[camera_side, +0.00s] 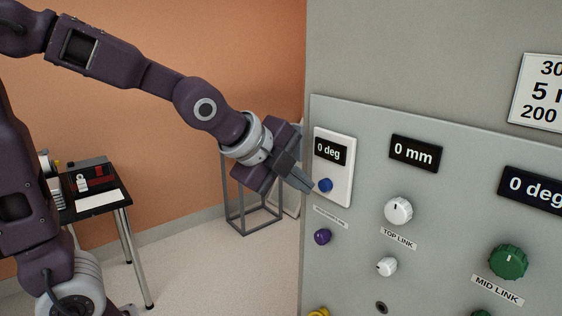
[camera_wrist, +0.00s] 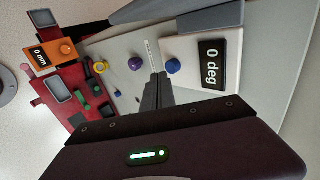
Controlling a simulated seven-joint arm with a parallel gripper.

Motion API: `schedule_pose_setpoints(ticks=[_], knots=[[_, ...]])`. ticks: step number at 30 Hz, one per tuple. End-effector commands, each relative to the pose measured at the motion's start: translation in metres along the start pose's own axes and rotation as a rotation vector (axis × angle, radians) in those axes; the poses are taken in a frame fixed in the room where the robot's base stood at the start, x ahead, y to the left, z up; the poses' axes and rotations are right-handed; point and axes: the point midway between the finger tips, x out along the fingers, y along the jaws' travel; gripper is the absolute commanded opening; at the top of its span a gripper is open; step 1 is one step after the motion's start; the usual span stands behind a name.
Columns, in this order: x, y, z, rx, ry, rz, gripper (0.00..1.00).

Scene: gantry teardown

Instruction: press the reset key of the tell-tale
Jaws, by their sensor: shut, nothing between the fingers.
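The tell-tale is a white plate (camera_side: 345,178) on the grey panel, with a black display (camera_side: 331,150) reading "0 deg" and a round blue key (camera_side: 325,185) below it. In the wrist view the blue key (camera_wrist: 172,66) sits beside the display (camera_wrist: 213,64). My gripper (camera_side: 309,186) is shut and empty. Its fingertips are just left of the blue key in the side view. In the wrist view the closed fingertips (camera_wrist: 158,76) lie close to the key, slightly to its left. I cannot tell whether they touch it.
A purple knob (camera_side: 322,237) is below the tell-tale. A "0 mm" display (camera_side: 414,153), a white knob (camera_side: 398,210) and a green knob (camera_side: 508,261) are farther right on the panel. A small table (camera_side: 118,197) stands at the left. An orange "0 mm" device (camera_wrist: 50,52) shows in the wrist view.

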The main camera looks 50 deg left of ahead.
Motion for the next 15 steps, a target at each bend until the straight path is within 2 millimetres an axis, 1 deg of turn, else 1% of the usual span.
schedule_pose_setpoints(ticks=[1, 7, 9, 12, 15], knots=[[-0.015, -0.004, -0.001, -0.001, 0.002, -0.013, 0.00], [-0.062, -0.004, -0.001, 0.000, 0.002, -0.010, 0.00], [-0.074, -0.003, -0.001, 0.000, 0.003, -0.009, 0.00], [-0.086, -0.003, 0.000, -0.001, 0.002, -0.007, 0.00], [-0.093, -0.003, 0.000, -0.001, 0.001, -0.005, 0.00]])
